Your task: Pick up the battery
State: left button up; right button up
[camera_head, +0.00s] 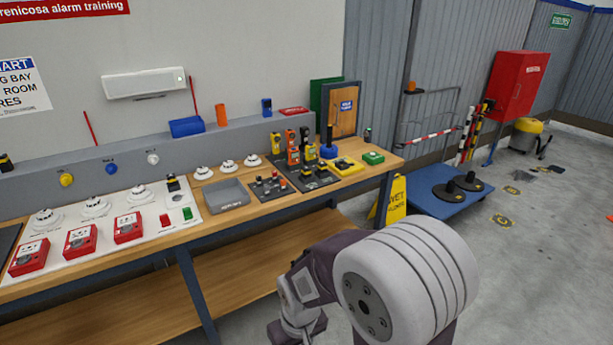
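I cannot pick out the battery for certain. A small black and yellow block (172,183) stands at the back edge of the white detector board (150,206) and may be it, but it is too small to tell. Small black and red pieces (271,184) stand on a dark board right of the grey tray (243,204). My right arm fills the lower middle, in front of the bench. My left gripper is out of view.
The wooden workbench (217,229) carries red call points (80,241), white detectors (228,164), handheld radios (292,147) and a green box (373,158). A yellow wet-floor sign (397,200) and a blue platform (434,206) stand right of the bench. Floor at the far right is mostly open.

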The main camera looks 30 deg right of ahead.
aim_at(306, 170)
jog(key=z, duration=1.35)
